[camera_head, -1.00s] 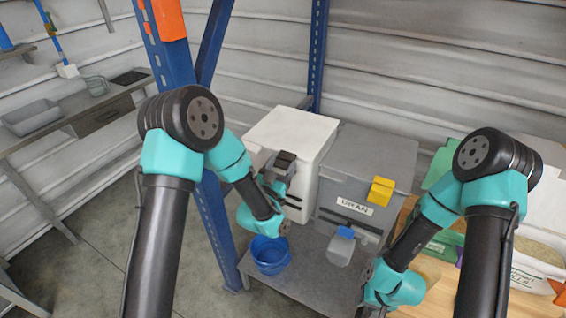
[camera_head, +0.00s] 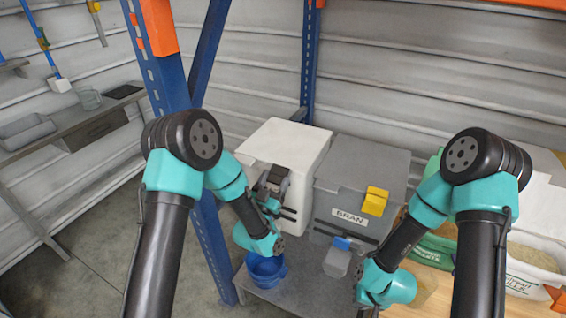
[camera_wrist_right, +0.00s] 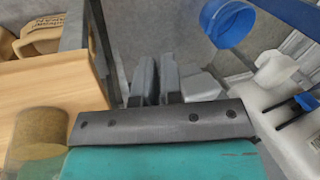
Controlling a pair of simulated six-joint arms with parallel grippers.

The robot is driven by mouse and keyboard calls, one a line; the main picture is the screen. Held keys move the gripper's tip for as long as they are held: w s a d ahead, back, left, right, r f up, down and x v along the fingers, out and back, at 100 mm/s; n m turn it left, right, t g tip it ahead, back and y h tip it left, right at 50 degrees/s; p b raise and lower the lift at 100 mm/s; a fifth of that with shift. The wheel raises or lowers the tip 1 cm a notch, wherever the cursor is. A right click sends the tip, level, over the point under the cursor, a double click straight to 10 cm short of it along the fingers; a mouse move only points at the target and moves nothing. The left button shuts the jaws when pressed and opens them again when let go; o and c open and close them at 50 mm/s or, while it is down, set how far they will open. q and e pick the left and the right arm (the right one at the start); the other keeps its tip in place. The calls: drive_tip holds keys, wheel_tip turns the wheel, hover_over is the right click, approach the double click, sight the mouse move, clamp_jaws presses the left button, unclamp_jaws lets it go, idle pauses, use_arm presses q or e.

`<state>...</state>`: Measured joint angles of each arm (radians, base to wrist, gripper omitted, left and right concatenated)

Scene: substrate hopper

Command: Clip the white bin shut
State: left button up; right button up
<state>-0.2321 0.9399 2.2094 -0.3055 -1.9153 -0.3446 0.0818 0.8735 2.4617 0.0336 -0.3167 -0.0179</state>
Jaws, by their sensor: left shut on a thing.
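The white bin (camera_head: 290,143) stands at the left of the low shelf, and its lid lies flat on top. My left gripper (camera_head: 275,183) is at the upper front of this bin, against or very close to its front face. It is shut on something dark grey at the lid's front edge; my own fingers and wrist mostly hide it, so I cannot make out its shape. My right gripper (camera_wrist_right: 157,80) points down in the right wrist view, with its grey fingers close together. I see nothing clearly held in it.
The grey BRAN bin (camera_head: 360,160) with a yellow clip (camera_head: 375,201) stands right of the white bin. A blue bucket (camera_head: 265,268) and a blue-handled scoop (camera_head: 337,262) are in front. A blue post (camera_head: 212,235) stands left, a wooden table (camera_head: 435,282) right.

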drive_tip(key=shift+n+t, duration=0.6)
drive_tip(key=shift+t, duration=0.1)
drive_tip(key=w+a+r, duration=0.1)
drive_tip(key=w+r, duration=0.1)
drive_tip(key=w+a+r, duration=0.3)
drive_tip(key=w+r, duration=0.1)
drive_tip(key=w, duration=0.1)
drive_tip(key=shift+a, duration=0.4)
clamp_jaws()
drive_tip(key=w+a+r+n+t+y, duration=0.2)
drive_tip(key=w+a+r, duration=0.2)
drive_tip(key=a+r, duration=0.75)
drive_tip(key=w+a+r+n+t+y, duration=0.1)
drive_tip(key=w+a+r, duration=0.4)
drive_tip(key=a+r, duration=0.65)
wheel_tip(320, 180, up, 8)
drive_tip(key=n+g, duration=0.4)
drive_tip(key=n, duration=0.2)
hover_over(275, 165)
drive_tip(key=shift+r+y, duration=0.2)
drive_tip(key=shift+y, duration=0.1)
drive_tip(key=w+d+r+n+g+h, duration=0.2)
drive_tip(key=w+d+r+n+g, duration=0.2)
drive_tip(key=d, duration=0.5)
drive_tip(key=shift+w+r+n, duration=0.7)
drive_tip(key=shift+w+r, duration=0.2)
drive_tip(key=shift+w, duration=0.2)
